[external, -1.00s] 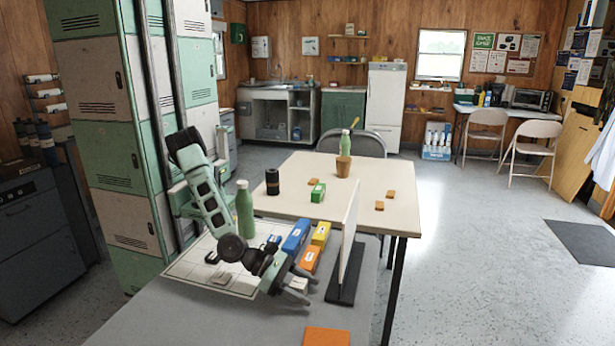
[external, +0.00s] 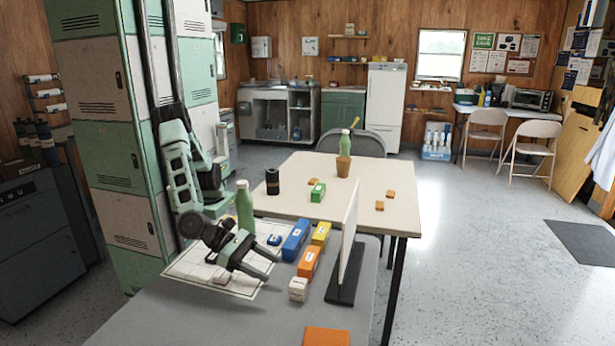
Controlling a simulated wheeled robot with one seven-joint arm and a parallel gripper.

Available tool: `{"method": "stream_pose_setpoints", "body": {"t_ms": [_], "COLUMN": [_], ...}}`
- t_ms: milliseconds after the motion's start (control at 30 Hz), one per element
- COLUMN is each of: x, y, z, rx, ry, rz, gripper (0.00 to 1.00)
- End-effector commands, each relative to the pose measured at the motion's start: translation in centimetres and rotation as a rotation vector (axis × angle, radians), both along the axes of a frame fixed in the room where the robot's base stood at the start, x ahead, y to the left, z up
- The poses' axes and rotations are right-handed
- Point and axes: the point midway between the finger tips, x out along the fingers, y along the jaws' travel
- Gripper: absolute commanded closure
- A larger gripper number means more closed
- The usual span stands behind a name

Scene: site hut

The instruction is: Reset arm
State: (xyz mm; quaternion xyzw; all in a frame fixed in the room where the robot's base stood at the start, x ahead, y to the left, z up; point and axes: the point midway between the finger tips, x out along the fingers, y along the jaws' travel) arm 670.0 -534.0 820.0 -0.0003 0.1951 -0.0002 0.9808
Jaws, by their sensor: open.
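My gripper (external: 266,265) is open and empty. It is above the white gridded sheet (external: 245,289) on the near grey table, with its fingers pointing right. A small white box (external: 298,289) stands to the right of the fingers, apart from them. An orange box (external: 309,262), a blue box (external: 296,240) and a yellow box (external: 321,234) stand beyond it. A green bottle (external: 244,207) stands upright behind my gripper. My forearm and wrist hide part of the sheet.
A white upright panel on a black foot (external: 342,289) stands right of the boxes. A flat orange block (external: 326,337) lies at the front edge. The farther cream table (external: 365,200) holds a black can (external: 272,181), a green box (external: 318,192) and a brown pot (external: 343,167).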

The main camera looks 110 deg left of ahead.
Motion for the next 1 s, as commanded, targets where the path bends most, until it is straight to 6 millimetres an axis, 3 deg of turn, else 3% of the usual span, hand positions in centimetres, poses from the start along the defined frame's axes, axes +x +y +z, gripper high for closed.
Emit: {"method": "stream_pose_setpoints", "body": {"t_ms": [733,867,967,1000], "x": [-0.1,1.7,3.6,4.3], "y": [0.5,4.5,10.4,13.2], "z": [0.4,1.6,3.1,3.8], "rx": [-0.005,-0.057,-0.139,-0.178], "ry": [0.003,0.029,0.064,0.079], "rz": [0.014,0.123,0.289,0.369], "gripper": [0.42,0.42,0.42,0.42]}}
